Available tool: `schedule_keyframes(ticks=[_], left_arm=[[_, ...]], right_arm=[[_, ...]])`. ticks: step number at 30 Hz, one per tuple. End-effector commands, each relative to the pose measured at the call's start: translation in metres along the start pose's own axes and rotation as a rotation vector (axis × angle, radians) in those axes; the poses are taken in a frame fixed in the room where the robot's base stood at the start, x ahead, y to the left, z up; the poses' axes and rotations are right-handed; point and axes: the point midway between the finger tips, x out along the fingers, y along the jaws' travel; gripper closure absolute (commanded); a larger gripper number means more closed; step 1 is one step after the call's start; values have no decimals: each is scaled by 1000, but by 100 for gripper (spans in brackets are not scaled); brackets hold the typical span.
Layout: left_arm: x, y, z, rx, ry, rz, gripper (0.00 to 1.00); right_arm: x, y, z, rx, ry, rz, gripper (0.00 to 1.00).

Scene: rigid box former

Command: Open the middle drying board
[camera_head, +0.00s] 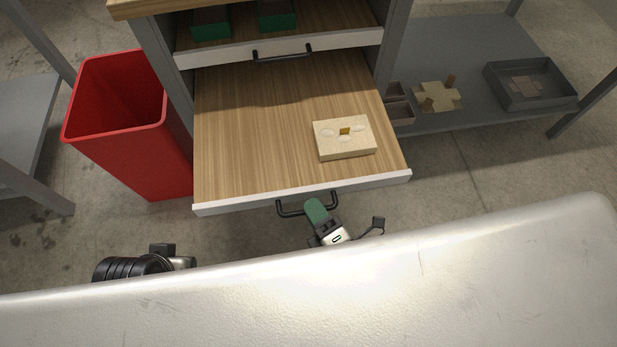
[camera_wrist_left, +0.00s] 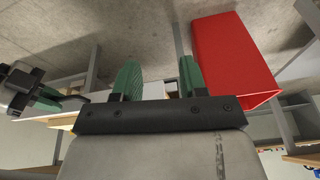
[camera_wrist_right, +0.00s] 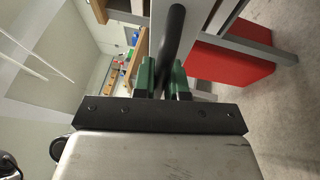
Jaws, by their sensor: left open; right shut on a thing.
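A wooden drying board (camera_head: 250,120) with a white front edge is pulled well out of the grey rack in the head view. A cream block with hollows (camera_head: 344,137) lies on its right part. My right gripper (camera_head: 316,208) is shut on this board's black bar handle (camera_head: 290,211); the handle also shows between the green fingers in the right wrist view (camera_wrist_right: 174,45). Another board (camera_head: 240,41) with a black handle (camera_head: 282,53) lies above and farther back. My left gripper is open and empty in the left wrist view (camera_wrist_left: 160,80), away from the boards.
A red bin (camera_head: 120,115) stands close to the left of the rack. A grey shelf (camera_head: 470,75) at the right bears a grey tray (camera_head: 530,85) and a cream cross-shaped piece (camera_head: 437,96). Green boxes (camera_head: 210,24) sit on the upper board. A pale curved surface fills the foreground.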

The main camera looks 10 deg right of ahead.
Motion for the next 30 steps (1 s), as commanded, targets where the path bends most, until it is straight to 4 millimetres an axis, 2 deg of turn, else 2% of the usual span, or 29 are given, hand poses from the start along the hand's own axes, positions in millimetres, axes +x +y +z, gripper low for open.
schedule_keyframes(ticks=[1,3,9,24,25,30], left_arm=[[-2,0,-2,0,0,0,57],[10,0,-1,0,-8,2,57],[28,1,-2,1,-14,3,57],[35,1,-1,2,-16,3,57],[35,1,-1,2,-16,3,57],[35,1,-1,1,-16,3,57]], right_arm=[[-10,2,-4,1,0,-6,100],[-19,4,-8,1,0,-4,100],[-37,7,-15,1,-1,-3,100],[-42,8,-17,-1,-1,-1,100],[-42,8,-17,-1,-1,-1,86],[-42,8,-17,0,-1,-1,63]])
